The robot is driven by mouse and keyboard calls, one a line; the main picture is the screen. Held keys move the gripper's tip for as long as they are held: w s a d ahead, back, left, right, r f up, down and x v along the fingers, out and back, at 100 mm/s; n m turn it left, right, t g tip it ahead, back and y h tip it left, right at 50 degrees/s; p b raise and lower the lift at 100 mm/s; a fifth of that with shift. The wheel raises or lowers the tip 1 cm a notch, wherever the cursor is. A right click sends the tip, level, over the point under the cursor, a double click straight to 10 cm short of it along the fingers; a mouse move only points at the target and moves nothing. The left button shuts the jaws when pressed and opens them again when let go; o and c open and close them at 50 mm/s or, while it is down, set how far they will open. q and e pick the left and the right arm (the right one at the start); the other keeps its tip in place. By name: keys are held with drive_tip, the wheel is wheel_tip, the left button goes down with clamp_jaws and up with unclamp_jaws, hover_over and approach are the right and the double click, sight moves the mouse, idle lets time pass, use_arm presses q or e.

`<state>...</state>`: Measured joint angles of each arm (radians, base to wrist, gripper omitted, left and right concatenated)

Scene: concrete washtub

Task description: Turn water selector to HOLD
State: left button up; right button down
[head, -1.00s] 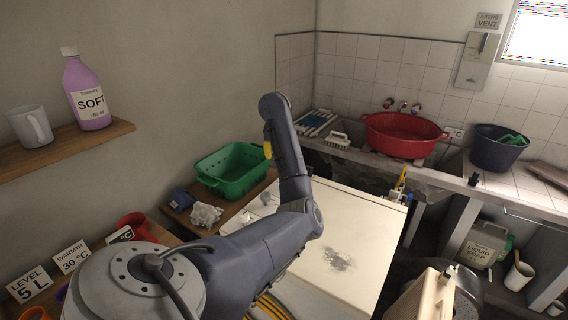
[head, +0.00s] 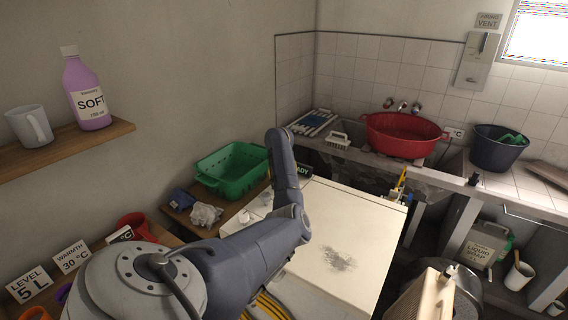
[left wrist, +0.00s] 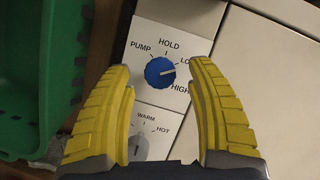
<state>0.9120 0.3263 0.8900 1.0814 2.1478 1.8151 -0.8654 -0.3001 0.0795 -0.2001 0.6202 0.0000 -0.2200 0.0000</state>
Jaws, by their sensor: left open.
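The water selector (left wrist: 160,72) is a round blue knob on a white panel, marked PUMP, HOLD, LO (partly covered) and HIGH. Its white pointer mark faces right, between LO and HIGH, clockwise of HOLD. My left gripper (left wrist: 161,75) is open, its yellow fingers on either side of the knob with gaps to it. Whether the fingertips are down at knob height I cannot tell. In the head view my left arm hides the selector and the gripper behind it. My right gripper is not in view.
A second, grey knob (left wrist: 139,147) marked WARM and HOT sits just below the selector. A green basket (head: 233,168) stands close on the left. The white machine top (head: 340,225) is mostly bare. A red basin (head: 402,135) rests at the back.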

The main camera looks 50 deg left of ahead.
use_arm(q)
drive_tip(key=shift+x, duration=1.05)
clamp_jaws()
